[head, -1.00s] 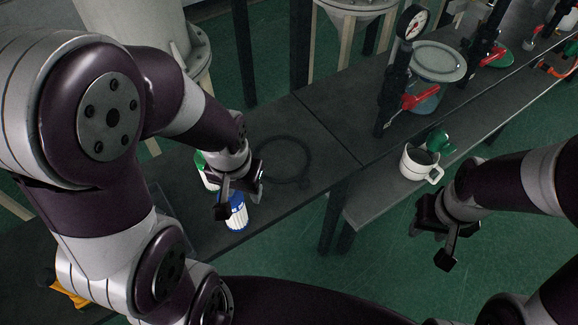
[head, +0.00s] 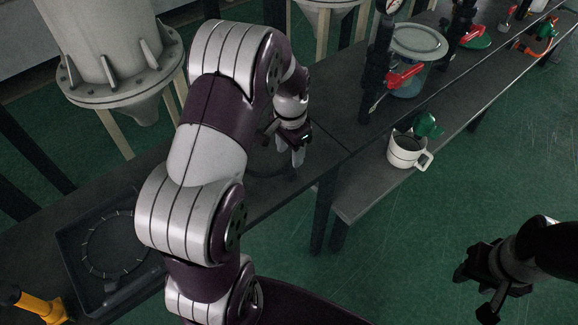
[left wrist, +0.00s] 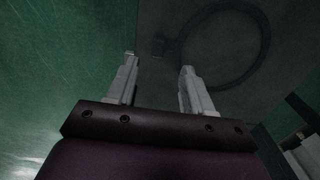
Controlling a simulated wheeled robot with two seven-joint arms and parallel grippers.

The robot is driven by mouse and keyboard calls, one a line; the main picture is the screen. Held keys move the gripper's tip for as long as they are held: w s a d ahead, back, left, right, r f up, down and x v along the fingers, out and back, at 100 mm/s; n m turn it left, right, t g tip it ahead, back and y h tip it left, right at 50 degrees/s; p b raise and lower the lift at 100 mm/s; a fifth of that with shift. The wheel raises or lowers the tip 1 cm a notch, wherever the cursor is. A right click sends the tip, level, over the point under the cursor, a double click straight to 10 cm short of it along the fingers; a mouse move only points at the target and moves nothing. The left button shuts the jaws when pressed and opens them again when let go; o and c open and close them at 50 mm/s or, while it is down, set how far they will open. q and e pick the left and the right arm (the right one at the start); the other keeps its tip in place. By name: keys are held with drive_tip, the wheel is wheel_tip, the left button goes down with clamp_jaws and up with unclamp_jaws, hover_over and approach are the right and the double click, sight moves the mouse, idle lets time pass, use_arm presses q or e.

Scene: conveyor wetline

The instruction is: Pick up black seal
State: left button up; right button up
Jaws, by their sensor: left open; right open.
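The black seal, a thin dark ring, lies flat on the dark bench top. In the head view its near arc (head: 272,176) shows below my left gripper (head: 297,152), and my arm hides much of the rest. In the left wrist view the ring (left wrist: 264,42) lies beyond the fingertips and to the right, with a small dark block at its left side. My left gripper (left wrist: 158,66) is open, with nothing between its fingers, above the bench edge. My right gripper (head: 476,292) is open and empty over the green floor at the right.
A dark tray (head: 72,262) at the left holds another ring with light tick marks. A yellow-handled item (head: 40,308) is at the lower left. A white mug (head: 405,150) stands on a lower shelf. A gauge stand with a red lever (head: 404,76) is behind it.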

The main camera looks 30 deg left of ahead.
sight(291, 172)
use_arm(q)
wheel_tip(291, 172, down, 8)
drive_tip(key=shift+w+d+r, duration=0.1)
drive_tip(key=shift+w, duration=0.05)
drive_tip(key=shift+r, duration=0.1)
clamp_jaws()
